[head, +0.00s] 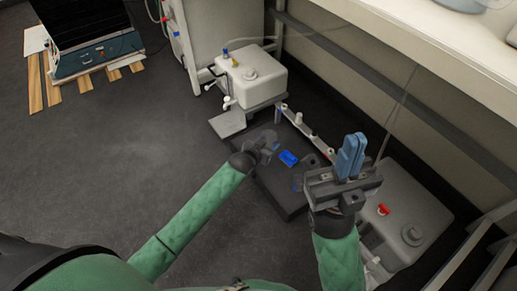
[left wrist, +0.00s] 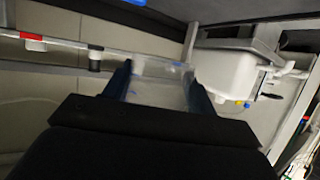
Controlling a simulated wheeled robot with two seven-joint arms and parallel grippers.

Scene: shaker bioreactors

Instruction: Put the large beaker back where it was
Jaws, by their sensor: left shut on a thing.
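The large beaker (left wrist: 160,82) is clear glass or plastic with faint blue marks. In the left wrist view it stands between the two blue fingers of my left gripper (left wrist: 162,92), which is shut on it. In the head view my left gripper (head: 275,150) is over the dark platform (head: 275,190), left of the middle of the bench row. The beaker's outline is too faint to make out there. My right gripper (head: 350,157) points up at the right, its blue fingers close together with nothing visible between them.
A white carboy (head: 255,75) with coloured fittings stands behind the platform. Another white carboy (head: 405,215) with a red fitting is beside my right gripper. A rail (head: 310,137) with clips lies nearby. A shelf (head: 440,60) overhangs the right side. Open floor (head: 120,150) lies left.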

